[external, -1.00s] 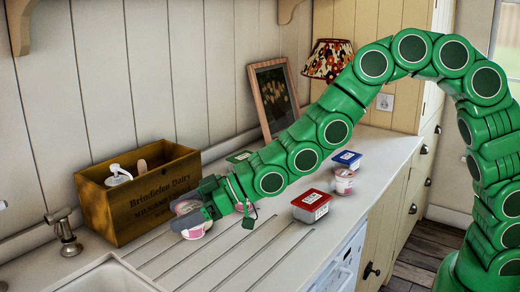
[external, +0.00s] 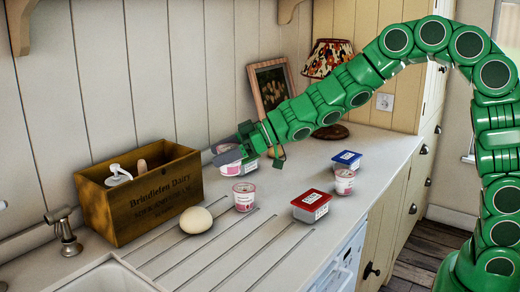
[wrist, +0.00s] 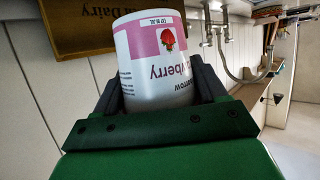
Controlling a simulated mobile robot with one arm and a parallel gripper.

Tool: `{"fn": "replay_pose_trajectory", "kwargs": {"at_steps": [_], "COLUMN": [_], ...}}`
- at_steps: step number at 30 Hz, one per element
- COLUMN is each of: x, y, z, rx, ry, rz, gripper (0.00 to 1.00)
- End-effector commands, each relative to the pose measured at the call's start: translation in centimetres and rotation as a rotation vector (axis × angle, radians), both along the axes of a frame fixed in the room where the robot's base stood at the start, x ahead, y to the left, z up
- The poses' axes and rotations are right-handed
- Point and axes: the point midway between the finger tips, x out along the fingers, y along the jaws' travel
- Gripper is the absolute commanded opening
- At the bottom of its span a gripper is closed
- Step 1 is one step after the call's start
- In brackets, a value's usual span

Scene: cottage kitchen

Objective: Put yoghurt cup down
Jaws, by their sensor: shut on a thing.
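My gripper (external: 232,153) is shut on a white and pink strawberry yoghurt cup (external: 229,170), towards the back of the worktop by the wall. The jaws hide part of the cup in the external view. In the wrist view the held cup (wrist: 152,62) sits between the two fingers, with its printed label upside down in the picture. I cannot tell whether its base touches the worktop. A second pink and white cup (external: 244,197) stands on the worktop in front of my gripper. A third small cup (external: 344,182) stands further right.
A wooden dairy crate (external: 150,213) with items inside stands at the left. A pale egg-shaped thing (external: 196,221) lies before it. A red-lidded tub (external: 311,207) and a blue-lidded tub (external: 347,158) stand to the right. A picture frame (external: 270,88) and a lamp (external: 328,58) are behind.

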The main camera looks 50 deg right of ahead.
Motion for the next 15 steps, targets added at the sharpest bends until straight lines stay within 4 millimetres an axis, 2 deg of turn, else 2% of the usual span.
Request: {"fn": "replay_pose_trajectory", "kwargs": {"at_steps": [1,15], "x": [0.1,-1.2], "y": [-1.1,-8.2], "z": [0.1,0.5], "rx": [-0.005,-0.002], "ry": [-0.001,-0.001], "rz": [-0.005,-0.002], "gripper": [0.36,0.36]}}
